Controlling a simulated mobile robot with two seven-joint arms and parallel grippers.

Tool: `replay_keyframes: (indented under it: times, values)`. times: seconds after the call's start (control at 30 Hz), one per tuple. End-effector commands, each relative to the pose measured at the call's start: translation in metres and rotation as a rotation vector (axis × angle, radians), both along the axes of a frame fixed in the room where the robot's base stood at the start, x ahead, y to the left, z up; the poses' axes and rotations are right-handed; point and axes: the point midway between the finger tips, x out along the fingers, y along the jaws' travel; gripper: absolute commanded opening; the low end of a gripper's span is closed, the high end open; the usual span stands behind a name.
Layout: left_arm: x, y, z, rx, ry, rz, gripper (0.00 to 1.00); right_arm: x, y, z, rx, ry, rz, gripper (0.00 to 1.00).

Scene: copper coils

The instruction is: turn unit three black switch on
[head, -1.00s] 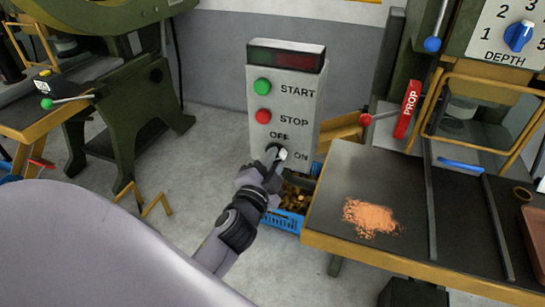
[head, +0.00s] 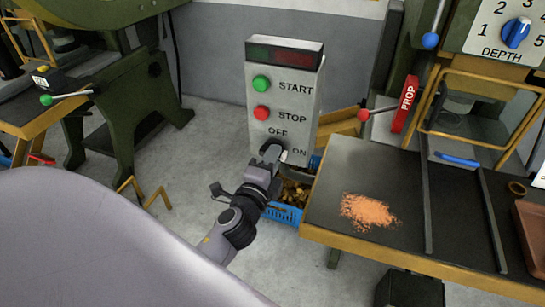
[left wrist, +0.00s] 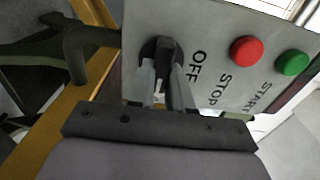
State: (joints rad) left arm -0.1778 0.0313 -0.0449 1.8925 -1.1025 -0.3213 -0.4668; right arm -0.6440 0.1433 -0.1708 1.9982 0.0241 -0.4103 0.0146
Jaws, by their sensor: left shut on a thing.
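The black switch (left wrist: 161,50) is a rotary knob low on a grey control panel (head: 286,100), with OFF printed above it and ON to its right in the head view. My left gripper (head: 271,155) reaches the panel at this knob. In the left wrist view its two fingers (left wrist: 161,82) are shut on the knob, one on each side. The fingers and wrist hide much of the knob in the head view, so I cannot tell exactly which label it points to. No unit number shows on the panel. My right gripper is not in view.
A green START button (head: 261,83) and a red STOP button (head: 262,113) sit above the switch. A blue crate (head: 286,215) of copper-coloured pieces stands below. A dark table (head: 345,165) with copper granules is close on the right. A green machine (head: 120,110) stands left.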

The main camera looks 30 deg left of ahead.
Motion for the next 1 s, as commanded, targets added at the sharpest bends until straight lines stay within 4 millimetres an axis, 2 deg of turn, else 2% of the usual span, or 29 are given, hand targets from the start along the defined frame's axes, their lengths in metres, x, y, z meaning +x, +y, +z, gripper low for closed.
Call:
replay_keyframes:
  times: [0.47,0.5,0.57,0.6,0.87,1.0]
  values:
    - [-0.0002,-0.0004,-0.0009,0.018,0.005,-0.001,0.0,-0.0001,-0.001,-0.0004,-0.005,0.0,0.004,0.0]
    - [-0.0002,-0.0004,-0.0009,0.018,0.005,-0.001,0.22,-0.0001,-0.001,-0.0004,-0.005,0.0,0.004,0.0]
    - [-0.0002,-0.0004,-0.0009,0.018,0.005,-0.001,0.42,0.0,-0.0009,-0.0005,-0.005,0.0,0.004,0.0]
    - [-0.0002,-0.0004,-0.0008,0.017,0.005,-0.001,0.45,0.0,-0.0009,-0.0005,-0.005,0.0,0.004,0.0]
    - [-0.0005,-0.0002,-0.0005,0.015,0.005,-0.001,0.45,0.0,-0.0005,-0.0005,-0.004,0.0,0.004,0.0]
    - [-0.0082,-0.0023,-0.0017,0.013,0.005,-0.001,0.45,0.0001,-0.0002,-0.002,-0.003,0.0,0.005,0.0]
